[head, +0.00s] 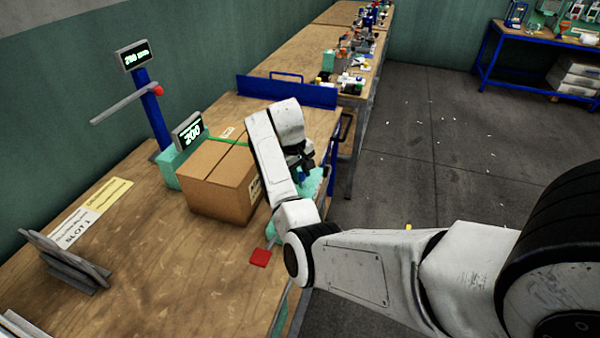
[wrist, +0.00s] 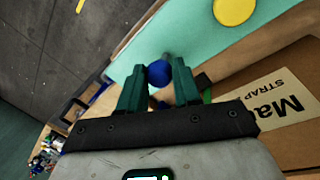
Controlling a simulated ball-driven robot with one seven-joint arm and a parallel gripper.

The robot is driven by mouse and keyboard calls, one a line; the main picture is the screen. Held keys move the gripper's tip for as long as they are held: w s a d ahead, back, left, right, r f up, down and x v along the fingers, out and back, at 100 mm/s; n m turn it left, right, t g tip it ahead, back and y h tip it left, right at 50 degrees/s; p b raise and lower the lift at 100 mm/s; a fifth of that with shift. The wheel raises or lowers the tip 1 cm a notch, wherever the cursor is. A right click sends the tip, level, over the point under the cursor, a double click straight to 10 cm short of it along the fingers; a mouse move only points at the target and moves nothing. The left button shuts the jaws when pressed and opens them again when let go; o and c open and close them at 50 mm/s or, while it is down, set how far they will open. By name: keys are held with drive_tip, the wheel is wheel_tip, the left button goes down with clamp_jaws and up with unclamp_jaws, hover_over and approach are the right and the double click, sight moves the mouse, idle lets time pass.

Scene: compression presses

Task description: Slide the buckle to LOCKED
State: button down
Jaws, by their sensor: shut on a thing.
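In the wrist view my gripper (wrist: 160,67) is shut on a round blue knob (wrist: 160,74), with one dark green finger on each side of it. The knob stands in front of a teal plate (wrist: 197,52), which also shows in the head view (head: 314,182) at the right side of the cardboard box (head: 207,193). I cannot tell for sure that the knob is the buckle's handle, and no LOCKED mark is readable. A green strap (head: 226,141) runs over the box top. In the head view my arm hides most of the fingers and the knob.
A yellow disc (wrist: 234,11) is on the teal plate. A red square (head: 260,258) lies near the bench's front edge. A display (head: 188,131) reading 200 stands behind the box. A blue post (head: 150,108) with a grey bar rises at the back.

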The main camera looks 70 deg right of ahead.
drive_tip(key=d, duration=0.3)
drive_tip(key=d+b, duration=0.1)
drive_tip(key=shift+w+d, duration=0.25)
drive_tip(key=shift+d, duration=0.35)
drive_tip(key=shift+r, duration=0.1)
drive_tip(key=c, duration=0.8)
unclamp_jaws()
drive_tip(key=shift+d, duration=0.15)
drive_tip(key=r, duration=0.3)
drive_tip(key=a+r, duration=0.1)
drive_tip(key=r, duration=0.3)
drive_tip(key=w+a+r, duration=0.1)
drive_tip(key=r, duration=0.2)
drive_tip(key=shift+r+b, duration=0.25)
drive_tip(key=shift+b, duration=0.1)
